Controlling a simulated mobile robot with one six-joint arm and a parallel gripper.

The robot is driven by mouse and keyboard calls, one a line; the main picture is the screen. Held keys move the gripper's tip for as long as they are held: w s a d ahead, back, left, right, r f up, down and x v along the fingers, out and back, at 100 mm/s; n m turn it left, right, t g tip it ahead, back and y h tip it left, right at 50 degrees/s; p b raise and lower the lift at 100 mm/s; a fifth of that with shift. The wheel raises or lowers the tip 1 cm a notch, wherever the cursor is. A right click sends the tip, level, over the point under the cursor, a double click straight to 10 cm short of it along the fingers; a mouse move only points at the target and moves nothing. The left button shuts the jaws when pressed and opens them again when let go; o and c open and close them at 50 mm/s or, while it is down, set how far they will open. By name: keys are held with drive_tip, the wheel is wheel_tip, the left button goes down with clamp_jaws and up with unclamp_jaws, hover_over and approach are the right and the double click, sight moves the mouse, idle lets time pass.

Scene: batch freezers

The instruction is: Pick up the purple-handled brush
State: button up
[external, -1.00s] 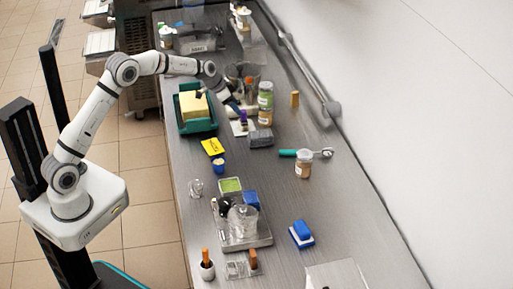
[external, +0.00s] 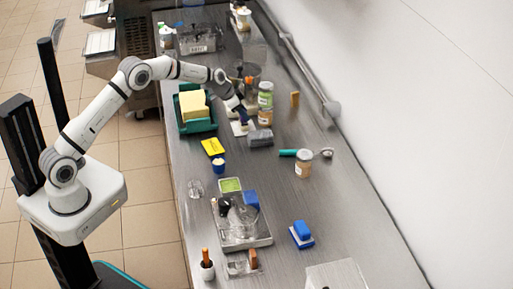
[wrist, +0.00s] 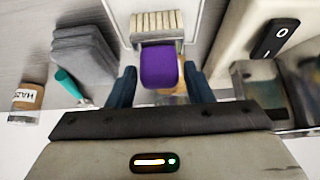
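The purple-handled brush (wrist: 158,66) is near the top middle of the wrist view. Its pale bristles (wrist: 156,24) point away from my gripper, over a white sheet or board. My gripper (wrist: 160,88) is open, with one dark blue finger on each side of the purple handle and gaps showing between. In the external view my gripper (external: 241,118) is low over the white patch (external: 238,130) on the steel counter. It hides most of the brush there.
A grey folded stack (external: 260,139) lies close by the gripper, with jars (external: 265,100) behind it. A green tray with a yellow block (external: 194,106) stands to the left. A teal-handled tool (external: 288,153) and another jar (external: 303,164) lie nearer the camera.

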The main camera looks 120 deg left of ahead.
drive_tip(key=c, duration=0.7)
